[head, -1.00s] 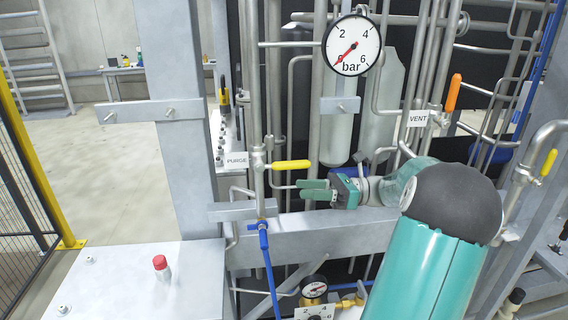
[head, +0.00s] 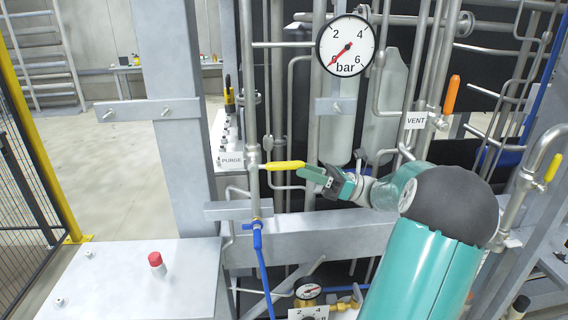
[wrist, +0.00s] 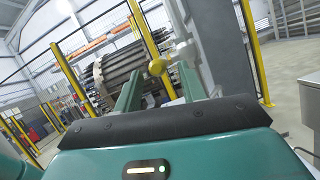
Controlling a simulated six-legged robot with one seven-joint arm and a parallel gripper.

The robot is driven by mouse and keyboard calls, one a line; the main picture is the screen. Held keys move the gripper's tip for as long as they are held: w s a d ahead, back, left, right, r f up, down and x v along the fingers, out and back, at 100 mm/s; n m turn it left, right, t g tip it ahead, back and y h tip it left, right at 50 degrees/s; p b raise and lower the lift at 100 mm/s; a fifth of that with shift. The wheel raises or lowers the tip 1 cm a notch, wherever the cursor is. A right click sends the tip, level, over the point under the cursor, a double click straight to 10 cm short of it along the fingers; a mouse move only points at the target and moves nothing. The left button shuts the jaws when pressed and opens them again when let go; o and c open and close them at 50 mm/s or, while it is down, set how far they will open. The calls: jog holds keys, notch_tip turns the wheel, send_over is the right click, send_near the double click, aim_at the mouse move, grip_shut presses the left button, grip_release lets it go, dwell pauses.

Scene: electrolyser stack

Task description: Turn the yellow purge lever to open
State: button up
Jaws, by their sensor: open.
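The yellow purge lever (head: 284,165) lies level in the head view, pointing right from its valve on a vertical pipe, beside the PURGE label (head: 231,159). My gripper (head: 305,173) is at the lever's free right end, its green fingers pointing left. In the wrist view, the lever's rounded yellow end (wrist: 157,66) shows ahead, between the two fingers (wrist: 160,76). The fingers stand apart, with gaps beside the lever end. I cannot tell whether either finger touches it.
A pressure gauge (head: 348,46) is above. An orange lever (head: 454,88) stands upright by the VENT label (head: 416,120). A blue valve handle (head: 257,232) sits below the purge lever. A grey crossbeam (head: 330,231) runs beneath my gripper. Pipes crowd the back.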

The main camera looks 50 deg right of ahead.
aim_at(284, 163)
jog(key=x, duration=0.6)
grip_shut()
